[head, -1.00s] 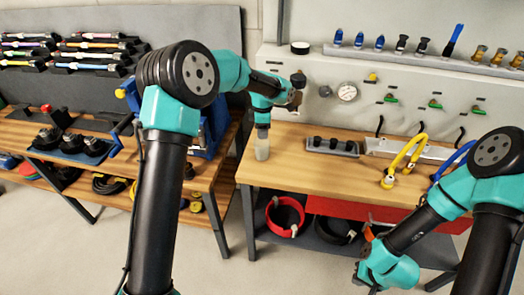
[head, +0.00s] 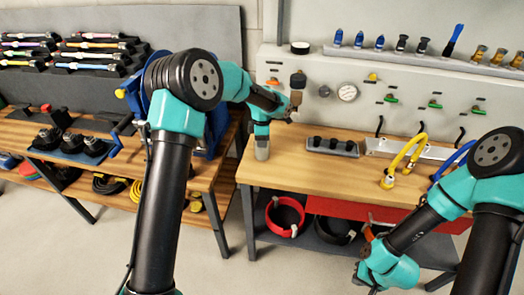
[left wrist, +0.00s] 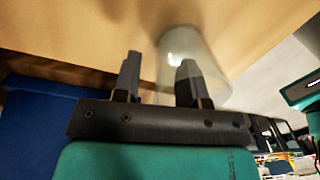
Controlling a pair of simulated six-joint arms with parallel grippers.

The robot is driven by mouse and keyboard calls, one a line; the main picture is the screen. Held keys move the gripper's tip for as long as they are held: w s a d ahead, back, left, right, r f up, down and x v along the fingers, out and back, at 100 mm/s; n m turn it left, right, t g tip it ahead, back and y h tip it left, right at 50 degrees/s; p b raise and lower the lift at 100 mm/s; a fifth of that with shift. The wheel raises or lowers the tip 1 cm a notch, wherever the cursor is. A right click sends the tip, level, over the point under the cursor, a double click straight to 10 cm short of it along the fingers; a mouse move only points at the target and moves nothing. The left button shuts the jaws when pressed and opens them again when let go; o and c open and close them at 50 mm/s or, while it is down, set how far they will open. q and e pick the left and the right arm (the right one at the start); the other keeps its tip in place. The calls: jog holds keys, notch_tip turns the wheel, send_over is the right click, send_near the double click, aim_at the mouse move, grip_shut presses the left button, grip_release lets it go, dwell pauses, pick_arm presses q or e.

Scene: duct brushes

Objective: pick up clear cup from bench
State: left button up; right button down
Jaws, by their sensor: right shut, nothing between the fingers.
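The clear cup (head: 262,152) stands at the left end of the wooden bench (head: 310,175). My left gripper (head: 262,137) is right above the cup in the head view and hides its upper part. In the left wrist view, the clear cup (left wrist: 205,60) shows beyond the fingers, more to the right. The fingers of my left gripper (left wrist: 158,75) are apart. The right finger overlaps the cup in the picture; the left finger is off to its left. I cannot tell if either touches it. My right gripper (head: 370,280) is low in front of the bench, shut and empty.
A grey tray with dark fittings (head: 333,147) lies right of the cup. A yellow hose (head: 405,162) is further right. A gauge panel (head: 347,93) stands behind. A blue device (head: 130,95) is on the left bench. The bench's front middle is clear.

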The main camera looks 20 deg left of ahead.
pick_arm(q)
grip_shut()
dwell(0.4)
jog(key=shift+r, duration=0.1)
jog(key=shift+r, duration=1.75)
jog(key=s+d+r, duration=0.1)
jog(key=s+d, duration=0.3)
jog(key=s, duration=1.1)
jog(key=shift+s+d+r, duration=0.2)
